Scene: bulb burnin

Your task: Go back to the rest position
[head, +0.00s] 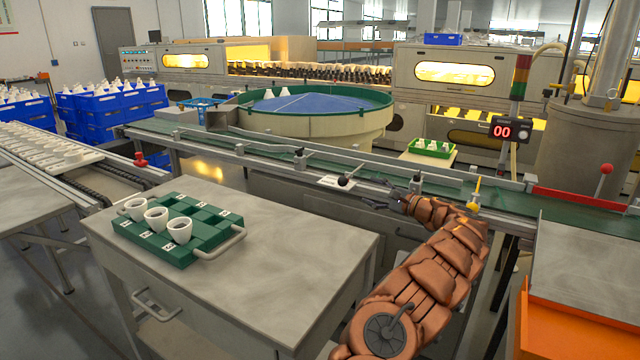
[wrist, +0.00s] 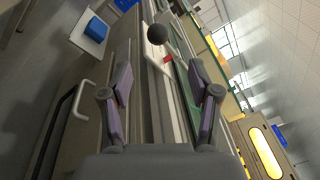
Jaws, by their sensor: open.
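My gripper (head: 372,195) is out over the near edge of the green conveyor (head: 270,152), at the end of my copper-coloured arm. In the wrist view my gripper (wrist: 160,82) has its two fingers wide apart with nothing between them. A lever with a black ball knob (head: 343,182) stands just left of the fingertips in the head view. The same black knob (wrist: 158,34) shows ahead of the fingers in the wrist view, apart from them.
A grey cabinet (head: 300,255) at front left bears a green tray (head: 215,240) with three white cups (head: 157,219). A red-knobbed lever (head: 606,169) and a counter display (head: 510,130) stand right. An orange-sided bench (head: 580,320) is at lower right. Floor shows at far left.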

